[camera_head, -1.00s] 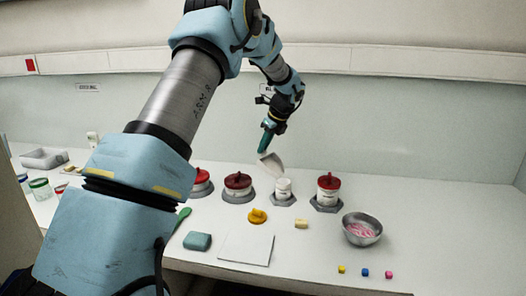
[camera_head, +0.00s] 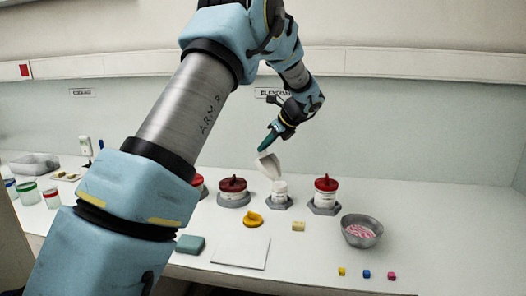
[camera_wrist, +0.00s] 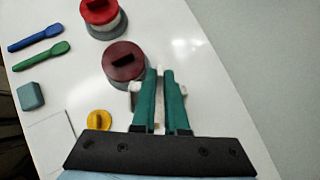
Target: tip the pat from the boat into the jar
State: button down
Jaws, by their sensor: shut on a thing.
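My gripper (camera_head: 269,141) is shut on the white boat (camera_head: 268,166), which hangs tilted below the fingers. The boat's low end is just above and slightly left of the mouth of an open white jar (camera_head: 280,188), which sits in a grey holder. I cannot make out the pat; the inside of the boat and of the jar is hidden. In the wrist view the teal fingers of my gripper (camera_wrist: 160,74) are close together with a strip of the white boat (camera_wrist: 159,112) between them. The jar cannot be made out there.
Red-lidded jars stand left (camera_head: 233,187) and right (camera_head: 326,190) of the open jar. In front lie a yellow lid (camera_head: 253,219), a pale yellow block (camera_head: 298,226), a white sheet (camera_head: 240,251) and a teal block (camera_head: 190,244). A metal bowl (camera_head: 362,238) stands at right.

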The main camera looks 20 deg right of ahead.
jog(key=shift+s+d+r+t+y+b, duration=0.25)
jog(key=shift+s+d+t+y+b, duration=0.2)
jog(key=shift+s+t+b, duration=0.3)
jog(key=shift+s+d+r+t+y+b, duration=0.2)
jog(key=shift+s+d+t+y+b, duration=0.3)
jog(key=shift+b, duration=0.45)
jog(key=shift+a, duration=0.1)
jog(key=shift+r, duration=0.15)
notch_tip(320, 180, up, 3)
jog(key=p, duration=0.3)
